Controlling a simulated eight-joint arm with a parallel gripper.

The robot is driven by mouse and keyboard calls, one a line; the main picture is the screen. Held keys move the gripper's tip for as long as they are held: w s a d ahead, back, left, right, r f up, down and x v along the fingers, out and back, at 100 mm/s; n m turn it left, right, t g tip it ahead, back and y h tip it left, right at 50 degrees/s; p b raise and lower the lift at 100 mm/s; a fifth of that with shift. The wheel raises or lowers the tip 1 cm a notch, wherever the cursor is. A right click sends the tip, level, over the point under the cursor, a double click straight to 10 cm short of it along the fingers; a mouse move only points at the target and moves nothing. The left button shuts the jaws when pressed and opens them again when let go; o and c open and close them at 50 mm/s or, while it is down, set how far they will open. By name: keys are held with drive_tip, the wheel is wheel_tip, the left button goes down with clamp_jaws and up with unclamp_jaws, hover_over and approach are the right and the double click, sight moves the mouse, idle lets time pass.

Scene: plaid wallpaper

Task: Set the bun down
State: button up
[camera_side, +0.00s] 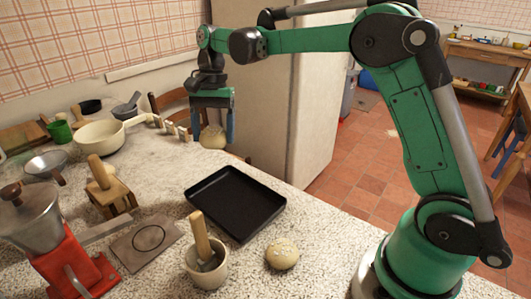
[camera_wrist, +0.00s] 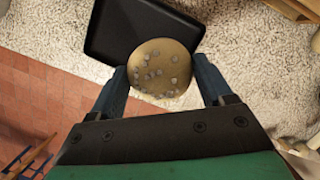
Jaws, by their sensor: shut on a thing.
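My gripper (camera_side: 213,125) is shut on a round bun (camera_side: 213,137) and holds it in the air, near the counter's back edge. In the wrist view the speckled brown bun (camera_wrist: 160,68) sits between the two blue fingers of my gripper (camera_wrist: 163,82). A second pale bun (camera_side: 282,254) lies on the counter, in front of the tray. The black rectangular tray (camera_side: 235,200) is empty in the side view. In the wrist view the tray (camera_wrist: 118,30) lies beyond the held bun, which overlaps part of it in the picture.
A cup with a pestle (camera_side: 207,265) stands left of the second bun. A red grinder (camera_side: 75,260), a wooden block (camera_side: 110,198) and a cream pan (camera_side: 100,138) are on the left. A white cabinet (camera_side: 265,90) stands behind. Bare speckled counter surrounds the tray.

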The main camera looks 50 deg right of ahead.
sight(221, 195)
wheel_tip(221, 195, down, 13)
drive_tip(key=shift+f, duration=0.1)
idle(0.4)
drive_tip(key=o, duration=1.2)
drive_tip(key=shift+f, duration=0.1)
drive_tip(key=v, duration=1.1)
drive_tip(key=s+a+r+n+t+h, duration=0.2)
drive_tip(key=s+r+n+t, duration=0.25)
drive_tip(key=s+r, duration=0.2)
drive_tip(key=s+f+n+t, duration=0.4)
drive_tip(key=s+n, duration=0.3)
drive_tip(key=s, duration=0.1)
drive_tip(key=shift+s+a+h, duration=0.2)
drive_tip(key=shift+a+h, duration=0.1)
drive_tip(key=shift+h, duration=0.1)
